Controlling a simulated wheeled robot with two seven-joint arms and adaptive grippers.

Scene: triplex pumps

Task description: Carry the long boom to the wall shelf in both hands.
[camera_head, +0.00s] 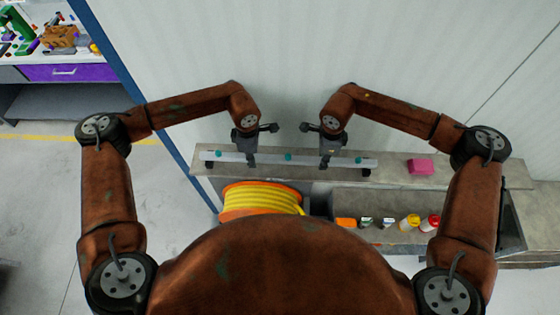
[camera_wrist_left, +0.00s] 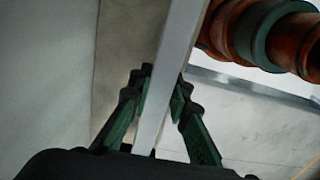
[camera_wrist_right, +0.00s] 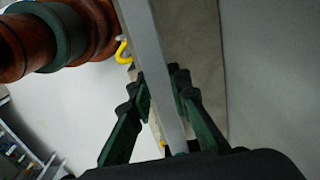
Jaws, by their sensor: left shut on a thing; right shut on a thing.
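The long boom (camera_head: 305,161) is a pale grey bar with teal marks and dark ends. In the head view it lies level, left to right, over the grey wall shelf (camera_head: 390,178); I cannot tell whether it touches the shelf. My left gripper (camera_head: 249,160) is shut on the boom left of its middle. My right gripper (camera_head: 326,162) is shut on it right of its middle. The boom also runs between the fingers in the left wrist view (camera_wrist_left: 178,70) and in the right wrist view (camera_wrist_right: 153,70).
A pink block (camera_head: 421,167) sits on the shelf right of the boom. Below are an orange reel with yellow hose (camera_head: 260,199) and a grey surface with a yellow-lidded jar (camera_head: 409,222), a red-lidded jar (camera_head: 430,222) and small boxes. The pale wall (camera_head: 300,60) stands behind.

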